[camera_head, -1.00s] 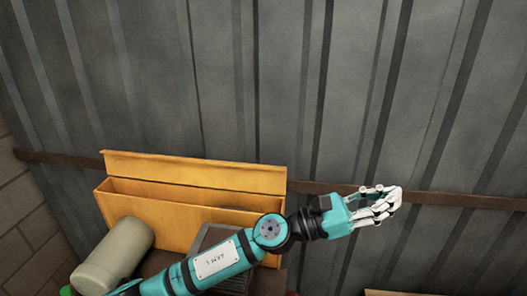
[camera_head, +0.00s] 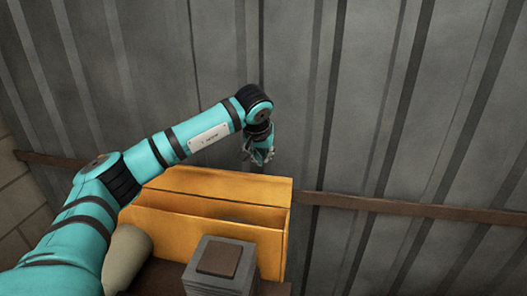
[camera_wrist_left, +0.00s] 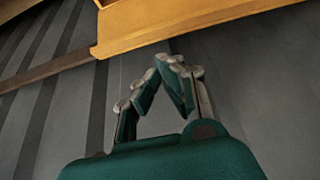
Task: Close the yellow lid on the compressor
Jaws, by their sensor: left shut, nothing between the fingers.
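The yellow lid (camera_head: 225,184) stands raised along the back edge of the yellow compressor box (camera_head: 200,240), leaning forward over it. A narrow dark opening shows between lid and front wall. My left gripper (camera_head: 258,158) is shut and empty, pointing down just behind the lid's top edge, near its right half. I cannot tell whether it touches the lid. In the left wrist view the shut fingers (camera_wrist_left: 172,62) sit just below a yellow edge (camera_wrist_left: 180,25). My left arm hides the box's left end. My right gripper is not in view.
A grey block with a brown top (camera_head: 218,265) stands in front of the box. A beige cylinder (camera_head: 125,258) is at its left, partly behind my arm. A corrugated metal wall (camera_head: 400,110) with a brown rail (camera_head: 400,206) rises close behind. The right side is clear.

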